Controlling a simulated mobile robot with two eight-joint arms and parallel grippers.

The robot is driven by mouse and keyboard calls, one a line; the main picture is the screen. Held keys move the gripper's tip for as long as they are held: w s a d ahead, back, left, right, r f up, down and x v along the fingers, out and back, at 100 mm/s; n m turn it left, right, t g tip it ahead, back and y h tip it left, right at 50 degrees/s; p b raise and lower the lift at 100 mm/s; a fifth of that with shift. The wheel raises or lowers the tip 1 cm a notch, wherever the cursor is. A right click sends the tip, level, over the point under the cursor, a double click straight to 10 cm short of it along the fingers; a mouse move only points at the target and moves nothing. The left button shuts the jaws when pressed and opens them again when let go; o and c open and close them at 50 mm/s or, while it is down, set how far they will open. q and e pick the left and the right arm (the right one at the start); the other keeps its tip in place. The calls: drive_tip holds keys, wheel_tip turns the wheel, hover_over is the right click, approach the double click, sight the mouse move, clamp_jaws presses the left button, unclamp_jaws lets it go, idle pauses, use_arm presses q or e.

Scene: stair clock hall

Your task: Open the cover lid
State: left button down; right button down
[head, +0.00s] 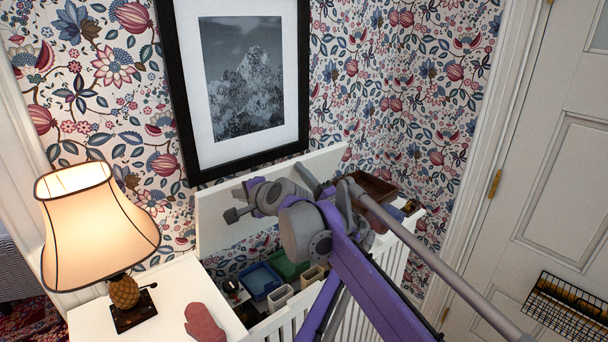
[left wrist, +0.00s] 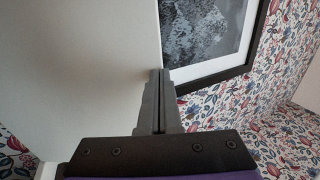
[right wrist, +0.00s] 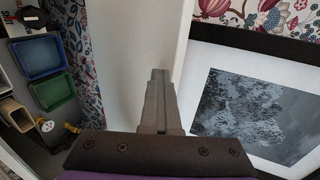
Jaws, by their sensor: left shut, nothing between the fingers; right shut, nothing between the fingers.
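The white cover lid (head: 222,202) stands raised and steeply tilted in front of the wall, over the open white slatted cover. In the head view my right gripper (head: 232,215) is shut at the lid's left part, and my left gripper (head: 305,177) is shut further right near its top edge. In the left wrist view the shut fingers (left wrist: 161,75) lie by the edge of the lid (left wrist: 90,70). In the right wrist view the shut fingers (right wrist: 158,75) overlap the lid (right wrist: 125,60). Whether either touches it I cannot tell. My arms hide the lid's right part.
Inside the open cover are a blue tray (head: 261,280), a green tray (head: 287,264) and pale bins (head: 281,296). A lit lamp (head: 97,225) and a pink mitt (head: 204,324) are on the white top at left. A framed picture (head: 208,130) hangs behind; a brown box (head: 375,187) is at right.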

drive_tip(key=c, duration=0.7)
unclamp_jaws()
